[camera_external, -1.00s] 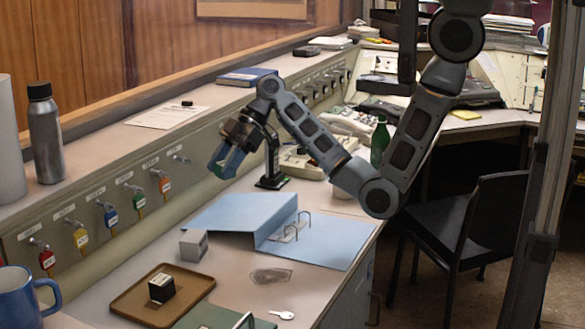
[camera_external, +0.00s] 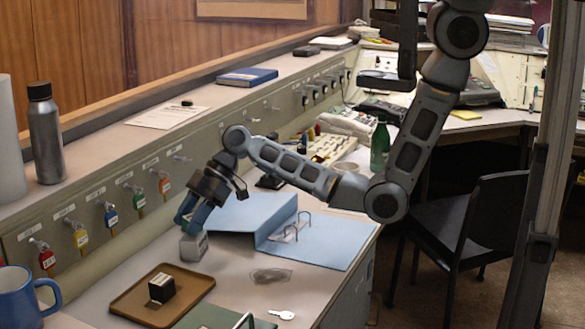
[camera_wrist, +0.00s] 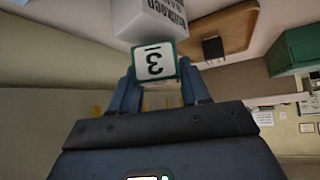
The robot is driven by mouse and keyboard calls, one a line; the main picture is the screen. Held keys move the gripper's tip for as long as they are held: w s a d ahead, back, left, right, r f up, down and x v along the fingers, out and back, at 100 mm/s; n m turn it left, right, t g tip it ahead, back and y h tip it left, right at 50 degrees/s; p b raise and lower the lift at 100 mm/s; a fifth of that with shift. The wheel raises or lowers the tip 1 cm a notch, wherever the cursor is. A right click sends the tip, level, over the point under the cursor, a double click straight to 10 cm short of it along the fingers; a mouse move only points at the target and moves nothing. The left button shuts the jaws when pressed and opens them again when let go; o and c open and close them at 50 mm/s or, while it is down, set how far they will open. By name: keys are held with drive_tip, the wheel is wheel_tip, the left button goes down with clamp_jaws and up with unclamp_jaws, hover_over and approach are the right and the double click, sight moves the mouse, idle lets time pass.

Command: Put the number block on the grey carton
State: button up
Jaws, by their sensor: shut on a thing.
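The number block (camera_wrist: 155,63), a small white block with a green edge and a black 3, shows upside down between my fingers in the wrist view. My gripper (camera_wrist: 155,88) is shut on it. The grey carton (camera_wrist: 148,20) is just beyond the block, with dark print on its face. In the external view the grey carton (camera_external: 193,247) stands on the desk behind the brown tray, and my gripper (camera_external: 190,225) points down right above it. The block is hidden there by the fingers. I cannot tell whether the block touches the carton's top.
A brown tray (camera_external: 128,306) with a small black block (camera_external: 161,288) lies in front of the carton. A blue open binder (camera_external: 318,243) lies to the right. Keys hang along the panel to the left. A blue mug (camera_external: 22,295) stands front left.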

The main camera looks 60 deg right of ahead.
drive_tip(key=shift+f, duration=0.55)
drive_tip(key=shift+f, duration=0.15)
drive_tip(key=o, duration=1)
drive_tip(key=shift+d+r, duration=0.15)
drive_tip(key=shift+r, duration=0.15)
drive_tip(key=v, duration=1.1)
drive_tip(key=shift+s+d+r, duration=0.1)
drive_tip(key=shift+d+r, duration=0.1)
